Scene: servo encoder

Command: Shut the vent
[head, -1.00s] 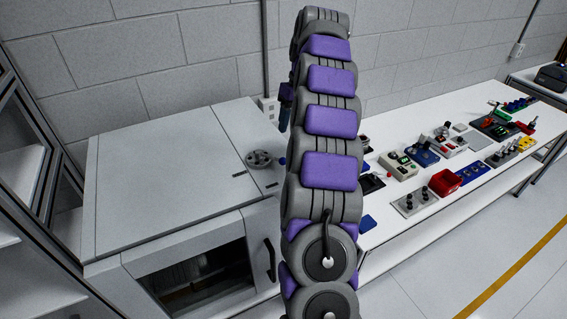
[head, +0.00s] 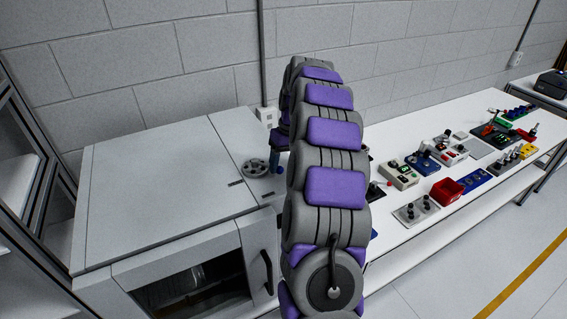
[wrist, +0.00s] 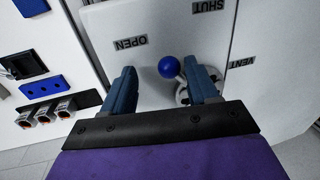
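The vent lever, a blue ball knob (wrist: 169,67) on a short metal stem with a round base, stands on a white panel in the wrist view. An OPEN label (wrist: 129,42) lies to its upper left, a SHUT label (wrist: 207,5) to its upper right and a VENT label (wrist: 240,62) to its right. The knob leans up-left from its base, roughly toward OPEN. My gripper (wrist: 163,82) is open, its two blue fingers apart on either side of the lever. I cannot tell whether either finger touches it. In the head view my gripper (head: 278,163) is low over the cabinet top, partly behind my arm.
A dark door handle (head: 267,271) is on the cabinet front.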

